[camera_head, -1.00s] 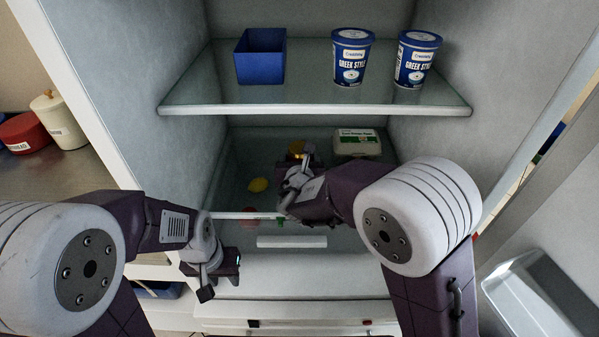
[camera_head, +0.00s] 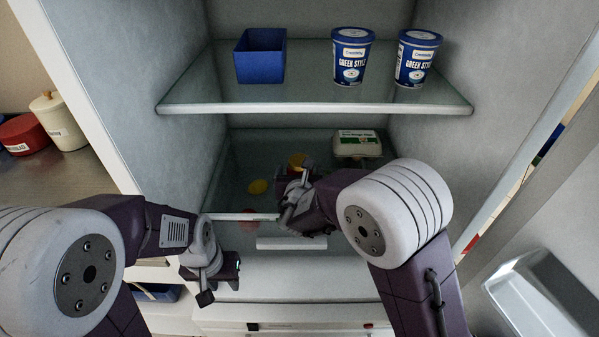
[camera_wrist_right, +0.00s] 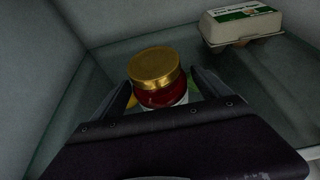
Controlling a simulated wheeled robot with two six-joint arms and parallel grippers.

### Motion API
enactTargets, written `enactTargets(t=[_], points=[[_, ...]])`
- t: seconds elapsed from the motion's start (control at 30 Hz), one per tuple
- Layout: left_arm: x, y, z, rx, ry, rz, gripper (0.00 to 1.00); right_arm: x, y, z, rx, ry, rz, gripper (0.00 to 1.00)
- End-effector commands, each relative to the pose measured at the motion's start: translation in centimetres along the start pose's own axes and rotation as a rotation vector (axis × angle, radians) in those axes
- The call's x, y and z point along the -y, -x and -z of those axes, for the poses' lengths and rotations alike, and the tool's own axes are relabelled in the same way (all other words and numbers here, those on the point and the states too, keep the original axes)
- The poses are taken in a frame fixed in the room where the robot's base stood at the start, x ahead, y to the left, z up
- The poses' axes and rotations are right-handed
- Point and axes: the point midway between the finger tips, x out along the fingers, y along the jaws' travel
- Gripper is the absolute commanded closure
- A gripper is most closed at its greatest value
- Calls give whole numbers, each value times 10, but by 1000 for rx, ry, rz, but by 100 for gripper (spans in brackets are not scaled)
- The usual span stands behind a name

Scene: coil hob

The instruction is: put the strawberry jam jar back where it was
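The strawberry jam jar (camera_wrist_right: 159,78), dark red with a gold lid, stands upright on the lower glass shelf in the right wrist view. Its gold lid (camera_head: 297,160) shows in the head view beyond my right gripper, which hides most of the jar. My right gripper (camera_wrist_right: 166,88) is open, with one finger on each side of the jar's near side; a gap shows at the right finger. My left gripper (camera_head: 222,278) hangs in front of the fridge, apart from the jar, and its fingers are not clear enough to judge.
An egg carton (camera_head: 357,144) sits right of the jar, on the same level. The upper shelf (camera_head: 310,109) overhangs, carrying a blue bin (camera_head: 260,56) and two yogurt tubs (camera_head: 351,56).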

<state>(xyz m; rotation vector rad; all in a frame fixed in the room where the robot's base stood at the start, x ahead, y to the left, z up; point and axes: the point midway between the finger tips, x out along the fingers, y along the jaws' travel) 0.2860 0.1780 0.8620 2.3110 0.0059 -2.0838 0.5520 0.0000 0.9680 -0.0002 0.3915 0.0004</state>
Motion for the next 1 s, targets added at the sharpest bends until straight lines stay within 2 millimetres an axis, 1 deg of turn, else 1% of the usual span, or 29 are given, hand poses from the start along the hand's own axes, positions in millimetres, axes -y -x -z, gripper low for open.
enactTargets(t=[0.17,0.27,0.3,0.33,0.47,0.6,0.7,0.83,0.9,1.0], points=[[0,0,0,0,0,0,64,0,0,0,0,0,0,14],[0,4,0,0,0,0,64,0,2,-4,0,0,0,14],[0,6,1,0,0,0,64,0,4,-5,0,0,-1,14],[0,4,0,0,0,0,64,-1,7,-3,1,0,-2,14],[0,2,0,0,0,0,64,-1,34,-4,3,-1,-4,14],[0,4,0,0,0,0,64,-2,70,-4,3,-1,-6,14],[0,5,0,0,0,0,64,-1,92,-4,3,-1,-5,14],[0,7,1,0,0,0,64,-1,112,-4,2,0,-3,14],[0,8,1,0,0,0,64,-1,118,-3,1,0,-2,14],[0,8,1,0,0,0,64,0,122,-3,1,0,0,14]])
